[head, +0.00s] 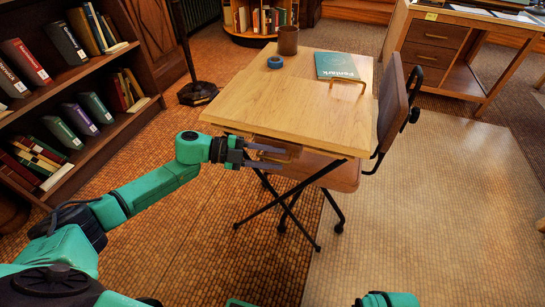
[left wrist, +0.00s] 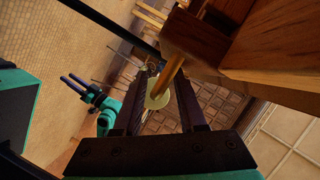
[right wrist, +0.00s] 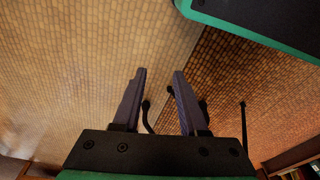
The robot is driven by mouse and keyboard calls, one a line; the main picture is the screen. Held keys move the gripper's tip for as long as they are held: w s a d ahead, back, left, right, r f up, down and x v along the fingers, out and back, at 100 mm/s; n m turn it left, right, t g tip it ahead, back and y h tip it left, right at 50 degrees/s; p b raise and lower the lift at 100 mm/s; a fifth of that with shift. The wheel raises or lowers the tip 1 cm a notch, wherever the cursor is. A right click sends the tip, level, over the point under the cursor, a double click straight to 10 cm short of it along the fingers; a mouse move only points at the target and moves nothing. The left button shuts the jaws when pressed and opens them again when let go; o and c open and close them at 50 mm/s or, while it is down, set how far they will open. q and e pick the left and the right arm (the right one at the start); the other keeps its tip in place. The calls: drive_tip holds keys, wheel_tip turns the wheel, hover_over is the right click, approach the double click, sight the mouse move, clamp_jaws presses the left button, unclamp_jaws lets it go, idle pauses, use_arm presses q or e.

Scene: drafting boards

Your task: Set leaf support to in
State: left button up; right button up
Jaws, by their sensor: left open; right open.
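The drafting table (head: 290,105) has a pale wooden top and dark crossed legs. A wooden piece (head: 284,150), perhaps the leaf support, shows under its front edge. My left gripper (head: 275,157) is at this piece, below the top. In the left wrist view, a wooden rod (left wrist: 173,70) with a pale round disc (left wrist: 158,93) runs down from the wood into the space between the open fingers (left wrist: 157,100). I cannot tell whether the fingers touch it. My right gripper (right wrist: 157,90) is open and empty over the floor; its fingers are not seen in the head view.
A bookshelf (head: 115,125) is at left, a desk (head: 435,60) at back right. The front floor is clear.

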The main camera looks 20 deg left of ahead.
use_arm(q)
drive_tip(key=v, duration=1.4)
drive_tip(key=shift+a, duration=0.25)
use_arm(e)
drive_tip(key=shift+s+d+f, duration=0.1)
drive_tip(key=shift+d+f, duration=0.05)
drive_tip(key=shift+f, duration=0.45)
use_arm(q)
drive_tip(key=shift+s, duration=0.15)
use_arm(e)
drive_tip(key=shift+s, duration=0.15)
